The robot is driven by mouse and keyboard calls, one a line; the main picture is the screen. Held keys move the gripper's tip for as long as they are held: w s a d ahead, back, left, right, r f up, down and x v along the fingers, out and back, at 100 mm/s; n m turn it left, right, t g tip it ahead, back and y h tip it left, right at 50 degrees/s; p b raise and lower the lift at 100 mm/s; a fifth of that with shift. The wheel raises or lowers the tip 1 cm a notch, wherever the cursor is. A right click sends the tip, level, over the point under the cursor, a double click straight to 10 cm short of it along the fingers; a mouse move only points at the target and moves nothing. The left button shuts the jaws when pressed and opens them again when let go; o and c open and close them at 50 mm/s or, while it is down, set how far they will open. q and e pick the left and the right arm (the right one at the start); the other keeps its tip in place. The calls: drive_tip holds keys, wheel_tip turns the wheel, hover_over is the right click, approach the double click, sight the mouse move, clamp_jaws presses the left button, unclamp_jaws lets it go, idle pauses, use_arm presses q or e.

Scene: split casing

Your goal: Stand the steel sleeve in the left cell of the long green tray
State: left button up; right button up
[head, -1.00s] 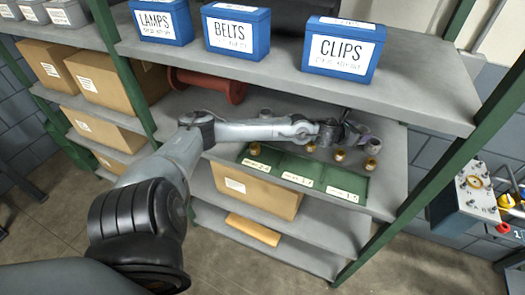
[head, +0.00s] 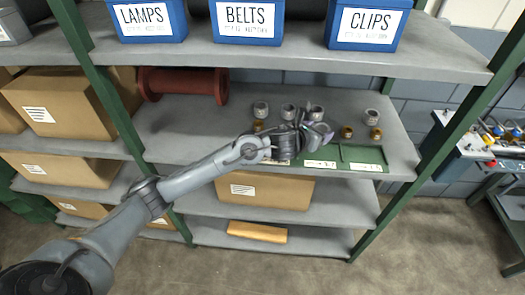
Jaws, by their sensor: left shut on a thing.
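My left gripper (head: 304,131) reaches in from the left over the middle shelf. It is shut on a grey steel sleeve (head: 321,138), held tilted and partly covered by the fingers, above the back of the tray. The long green tray (head: 343,159) lies at the shelf's front edge, with a row of cells and white labels. My forearm and wrist cover most of its left cell, so its inside is hidden. The middle and right cells look empty. My right gripper is not in view.
Steel sleeves (head: 288,110) stand behind the gripper, with another (head: 372,115) at the right. Brass pieces (head: 346,131) stand close behind the tray. A red spool (head: 182,84) lies at the left. The upper shelf (head: 300,58) with blue boxes hangs above.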

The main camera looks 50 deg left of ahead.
use_arm(q)
drive_tip(key=shift+w+r, duration=0.25)
drive_tip(key=s+a+f, duration=0.1)
drive_tip(key=a+f, duration=0.1)
drive_tip(key=a, duration=0.1)
drive_tip(key=s+a+f, duration=0.1)
drive_tip(key=a+f, duration=0.1)
drive_tip(key=a, duration=0.2)
drive_tip(key=s+a+f, duration=0.2)
drive_tip(key=a, duration=0.1)
drive_tip(key=shift+a+f, duration=0.25)
drive_tip(key=shift+a, duration=0.15)
drive_tip(key=shift+f, duration=2.05)
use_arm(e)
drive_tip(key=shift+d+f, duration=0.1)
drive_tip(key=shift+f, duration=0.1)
use_arm(q)
drive_tip(key=shift+f+b, duration=0.1)
drive_tip(key=shift+b, duration=0.2)
drive_tip(key=o, duration=1.6)
drive_tip(key=shift+f, duration=0.1)
drive_tip(key=shift+c, duration=0.2)
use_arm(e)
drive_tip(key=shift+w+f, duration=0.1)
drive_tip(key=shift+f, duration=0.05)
